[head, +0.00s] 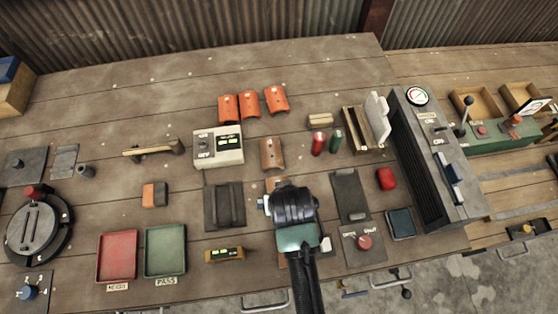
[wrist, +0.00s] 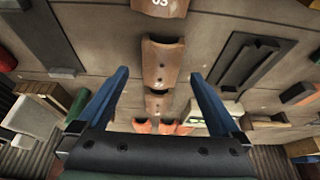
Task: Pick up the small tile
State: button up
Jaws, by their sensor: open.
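Several brown curved tiles lie in a row on the bench. In the wrist view, one marked "03" (wrist: 160,8) is at the top edge, a second tile (wrist: 162,62) is in the middle, and a third tile (wrist: 157,103) is below it. The head view shows one brown tile (head: 272,153) in the clear and part of another (head: 273,183) beside my wrist. I cannot tell for sure which is the small tile. My gripper (wrist: 160,73) is open and empty, its blue fingers on either side of the row. In the head view my wrist hides its fingertips.
Orange tiles (head: 250,104) lie behind the row. A white labelled box (head: 218,146) and a dark grooved block (head: 224,206) are to the left. Red and green cylinders (head: 319,143) and a dark plate (head: 349,196) are to the right. Red (head: 117,277) and green (head: 165,272) trays sit front left.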

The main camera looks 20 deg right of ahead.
jog(key=shift+p+x, duration=0.35)
jog(key=shift+x, duration=2)
jog(key=shift+w+a, duration=0.1)
jog(key=shift+r, duration=0.1)
jog(key=c, duration=1.4)
